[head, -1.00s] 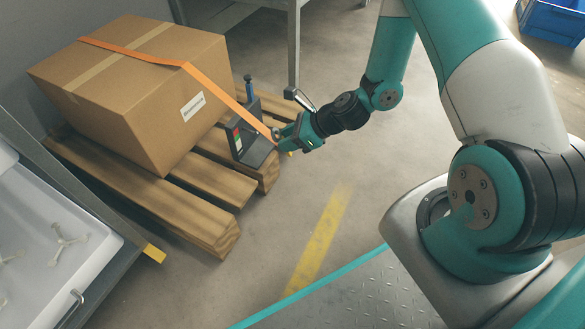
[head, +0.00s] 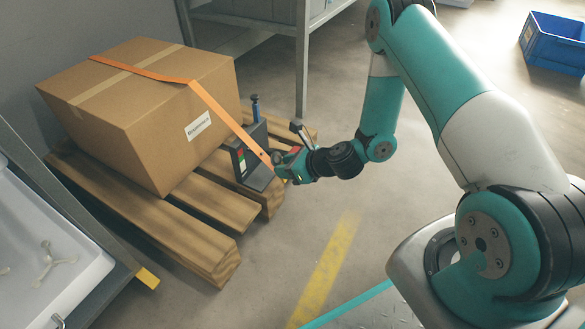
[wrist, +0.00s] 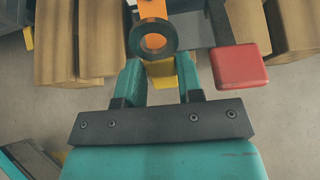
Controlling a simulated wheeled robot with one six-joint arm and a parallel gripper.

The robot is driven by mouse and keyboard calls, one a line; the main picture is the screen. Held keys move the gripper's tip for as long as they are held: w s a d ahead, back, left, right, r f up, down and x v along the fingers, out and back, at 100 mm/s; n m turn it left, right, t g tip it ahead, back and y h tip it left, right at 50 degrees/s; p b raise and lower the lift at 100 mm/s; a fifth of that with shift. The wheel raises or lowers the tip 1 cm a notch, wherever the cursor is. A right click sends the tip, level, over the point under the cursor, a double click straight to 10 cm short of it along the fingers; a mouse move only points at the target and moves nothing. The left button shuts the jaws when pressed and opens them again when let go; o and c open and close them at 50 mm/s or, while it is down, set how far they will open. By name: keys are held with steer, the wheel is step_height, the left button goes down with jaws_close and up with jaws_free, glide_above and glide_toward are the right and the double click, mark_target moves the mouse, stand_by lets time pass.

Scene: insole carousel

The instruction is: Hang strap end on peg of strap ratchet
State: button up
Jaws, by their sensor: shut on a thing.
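An orange strap (head: 212,103) runs over the cardboard box and down to my gripper (head: 281,163). In the wrist view, the strap end shows as a dark grey ring (wrist: 153,38) at the tips of my gripper (wrist: 159,75). The gripper is shut on the strap end, with a yellow piece between the fingers. The strap ratchet (head: 243,163), a dark bracket with a white, red and green label, stands at the pallet's near right corner, just left of the gripper. A blue-topped post (head: 255,107) rises behind it. I cannot tell which part is the peg; the ring looks clear of any peg.
The cardboard box (head: 125,130) sits on a wooden pallet (head: 190,245). A red block (wrist: 239,66) on a dark bar lies close right of the fingers in the wrist view. A white tray (head: 75,290) stands front left, a blue crate (head: 553,45) back right.

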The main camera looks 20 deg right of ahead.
steer(key=shift+w+a+f, duration=0.25)
steer(key=shift+w+a, duration=0.6)
steer(key=shift+w, duration=0.35)
steer(key=shift+w+a+f, duration=0.2)
steer(key=shift+w+a, duration=0.65)
steer(key=shift+w, duration=0.3)
steer(key=shift+f, duration=0.1)
steer(key=o, duration=1)
steer(key=shift+p, duration=0.3)
